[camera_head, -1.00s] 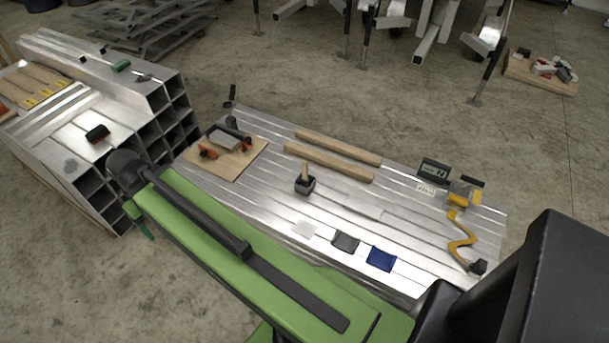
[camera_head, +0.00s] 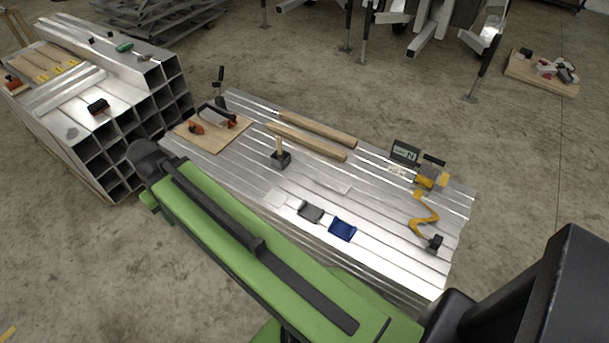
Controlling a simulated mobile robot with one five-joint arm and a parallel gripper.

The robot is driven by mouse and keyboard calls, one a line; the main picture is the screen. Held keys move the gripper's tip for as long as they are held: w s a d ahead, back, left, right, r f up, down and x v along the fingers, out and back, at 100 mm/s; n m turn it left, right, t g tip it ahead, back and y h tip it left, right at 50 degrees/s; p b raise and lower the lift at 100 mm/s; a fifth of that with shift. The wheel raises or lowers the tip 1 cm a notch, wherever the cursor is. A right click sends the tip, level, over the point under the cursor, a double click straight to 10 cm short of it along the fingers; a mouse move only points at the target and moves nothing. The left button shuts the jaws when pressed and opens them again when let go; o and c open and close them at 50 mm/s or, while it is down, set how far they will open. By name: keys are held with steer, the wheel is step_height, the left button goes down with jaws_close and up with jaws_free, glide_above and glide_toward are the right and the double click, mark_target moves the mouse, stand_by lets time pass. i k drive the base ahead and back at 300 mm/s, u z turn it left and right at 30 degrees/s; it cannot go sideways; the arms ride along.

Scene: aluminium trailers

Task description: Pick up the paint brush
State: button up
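I cannot make out a paint brush for certain. A dark block with an upright wooden handle (camera_head: 280,160) stands on the aluminium-topped table and looks like a mallet. My green arm (camera_head: 225,240) reaches from the lower right to the left, in front of the table. Its far end has a dark rounded joint (camera_head: 148,155). My gripper's fingers do not show.
The aluminium table (camera_head: 385,245) holds two wooden bars (camera_head: 318,130), a dark cloth-like piece (camera_head: 311,212), a blue piece (camera_head: 342,229), a yellow tool (camera_head: 424,214) and a small display (camera_head: 405,152). A wooden board (camera_head: 222,141) lies at its left end.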

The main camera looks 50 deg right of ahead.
mark_target(280, 157)
steer(key=z, duration=0.15)
steer(key=k, duration=0.95)
steer(key=u, duration=1.6)
steer(key=i, duration=1.5)
steer(key=z, duration=3.25)
steer(key=i, duration=1.05)
steer(key=u, duration=0.05)
